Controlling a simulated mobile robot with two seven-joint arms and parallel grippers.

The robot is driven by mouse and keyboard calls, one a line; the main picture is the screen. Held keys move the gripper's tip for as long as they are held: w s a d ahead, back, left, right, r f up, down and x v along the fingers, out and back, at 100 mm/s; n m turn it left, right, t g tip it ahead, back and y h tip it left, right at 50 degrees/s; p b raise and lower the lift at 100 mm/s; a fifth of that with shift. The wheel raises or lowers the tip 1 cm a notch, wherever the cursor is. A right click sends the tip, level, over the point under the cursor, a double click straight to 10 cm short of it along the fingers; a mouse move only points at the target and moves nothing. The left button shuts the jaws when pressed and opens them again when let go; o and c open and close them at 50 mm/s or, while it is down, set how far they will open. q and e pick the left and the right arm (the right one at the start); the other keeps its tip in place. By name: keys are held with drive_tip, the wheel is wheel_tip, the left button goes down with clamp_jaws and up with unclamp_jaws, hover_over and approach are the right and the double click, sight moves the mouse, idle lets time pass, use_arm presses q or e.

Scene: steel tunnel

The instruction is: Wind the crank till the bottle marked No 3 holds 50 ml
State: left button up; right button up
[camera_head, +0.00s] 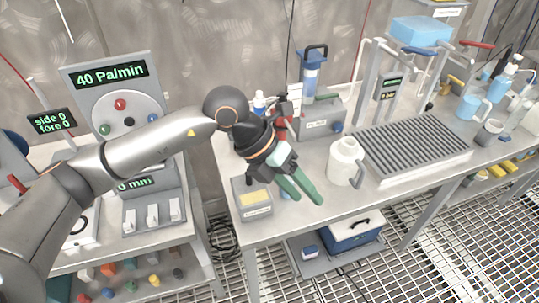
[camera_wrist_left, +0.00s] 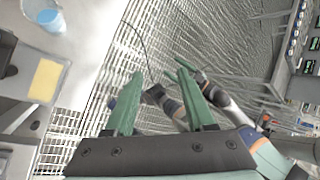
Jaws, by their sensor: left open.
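My left gripper (camera_head: 305,197) is open and empty, above the front edge of the middle bench in the head view. I cannot single out the crank or the bottle marked No 3. A blue cylinder apparatus with a black handle (camera_head: 313,70) stands behind the gripper.
A grey box with a yellow panel (camera_head: 254,197) sits at the bench's front left. A white jug (camera_head: 345,160) and a ribbed rack (camera_head: 415,150) stand to the right. Blue-liquid beakers (camera_head: 469,106) are farther right. A gauge panel (camera_head: 115,85) is at left.

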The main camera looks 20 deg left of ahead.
use_arm(q)
drive_tip(key=w+a+r+n+t+y, duration=0.2)
drive_tip(key=w+a+r+t+y, duration=0.2)
drive_tip(key=w+a+y, duration=0.55)
drive_tip(key=w+f+h, duration=0.1)
drive_tip(key=f, duration=0.2)
drive_tip(key=w+a+f+h+p, duration=0.1)
drive_tip(key=f, duration=0.3)
drive_tip(key=w+f+h, duration=0.1)
drive_tip(key=f, duration=0.3)
drive_tip(key=shift+w+a+f+p, duration=0.15)
drive_tip(key=shift+w+p, duration=0.05)
drive_tip(key=shift+p, duration=0.15)
use_arm(e)
drive_tip(key=shift+w+d+r, duration=0.25)
drive_tip(key=shift+w+r, duration=0.25)
drive_tip(key=shift+r, duration=0.25)
use_arm(q)
drive_tip(key=shift+c, duration=0.4)
clamp_jaws()
